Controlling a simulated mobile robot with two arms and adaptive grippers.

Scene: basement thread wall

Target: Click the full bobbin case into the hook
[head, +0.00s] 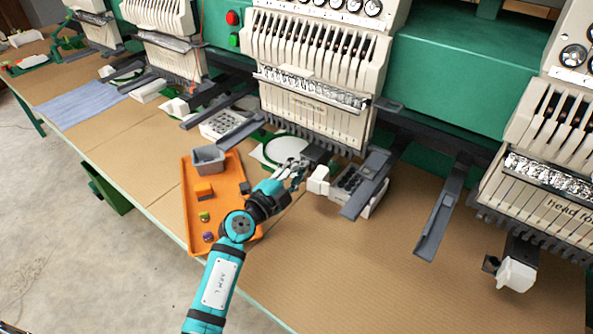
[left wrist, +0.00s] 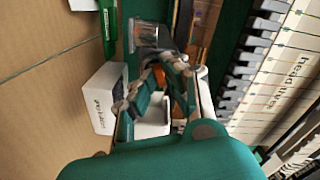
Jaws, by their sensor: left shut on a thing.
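My left gripper (head: 298,170) is at the front of the middle machine head, below its needle bar, beside a white hook housing (head: 318,181). In the left wrist view its fingers (left wrist: 158,68) are closed together. A shiny metal cup, which looks like the bobbin case (left wrist: 146,33), is at the fingertips. Its open side and the hook's inside cannot be made out, and I cannot tell whether case and hook touch. In the head view the case is too small to make out at the fingers. My right gripper is in neither view.
An orange tray (head: 237,180) holds a grey bin (head: 209,158), an orange block (head: 203,190) and small green (head: 204,216) and purple (head: 209,237) bobbins. Grey machine arms (head: 368,184) stick out right of the gripper. The table front at right is clear.

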